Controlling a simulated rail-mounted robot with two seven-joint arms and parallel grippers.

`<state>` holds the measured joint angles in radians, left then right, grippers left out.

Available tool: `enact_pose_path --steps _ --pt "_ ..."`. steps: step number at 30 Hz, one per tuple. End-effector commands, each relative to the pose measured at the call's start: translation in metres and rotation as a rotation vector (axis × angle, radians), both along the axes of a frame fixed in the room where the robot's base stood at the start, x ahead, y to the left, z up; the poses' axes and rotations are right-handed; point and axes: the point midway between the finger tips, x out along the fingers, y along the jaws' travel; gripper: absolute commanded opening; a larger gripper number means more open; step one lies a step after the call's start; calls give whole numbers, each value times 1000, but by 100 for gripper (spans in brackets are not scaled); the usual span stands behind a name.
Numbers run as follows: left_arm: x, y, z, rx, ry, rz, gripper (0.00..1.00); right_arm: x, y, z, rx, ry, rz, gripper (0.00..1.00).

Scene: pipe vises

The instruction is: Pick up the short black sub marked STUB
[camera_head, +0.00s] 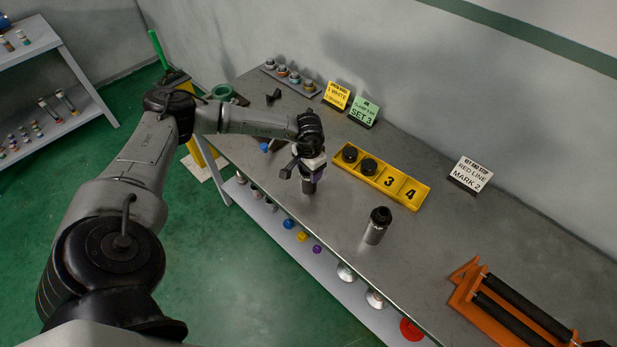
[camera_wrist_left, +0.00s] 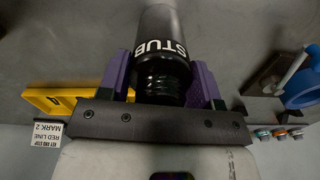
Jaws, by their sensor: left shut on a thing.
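The short sub marked STUB (camera_wrist_left: 162,60) is between the purple fingers of my left gripper (camera_wrist_left: 165,85) in the left wrist view, with its white lettering and black threaded end facing the camera. The gripper is shut on it. In the head view my left gripper (camera_head: 311,168) is over the bench near its front edge, and the sub (camera_head: 309,187) shows below the fingers, upright. I cannot tell whether its lower end touches the bench. My right gripper is not in view.
A grey and black cylinder (camera_head: 375,232) stands on the bench (camera_head: 440,240). A yellow numbered tray (camera_head: 418,194) with two black caps lies behind. Signs stand along the wall. An orange roller stand (camera_head: 465,290) is at right. A blue object (camera_wrist_left: 303,88) shows in the wrist view.

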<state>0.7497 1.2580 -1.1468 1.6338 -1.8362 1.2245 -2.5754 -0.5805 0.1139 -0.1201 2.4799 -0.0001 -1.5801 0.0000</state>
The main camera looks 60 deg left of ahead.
Motion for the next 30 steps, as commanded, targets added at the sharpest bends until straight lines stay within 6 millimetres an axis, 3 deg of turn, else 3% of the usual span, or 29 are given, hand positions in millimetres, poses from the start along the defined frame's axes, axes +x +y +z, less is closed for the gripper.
enact_pose_path --steps 10,20,27,30 --pt "0 0 0 0 0 0 19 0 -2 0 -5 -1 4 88" --pt "1 1 7 1 -3 1 19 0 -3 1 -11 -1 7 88" --pt "1 0 47 1 -6 -1 19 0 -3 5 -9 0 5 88" --pt "9 -25 57 -3 -6 -7 19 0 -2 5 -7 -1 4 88"
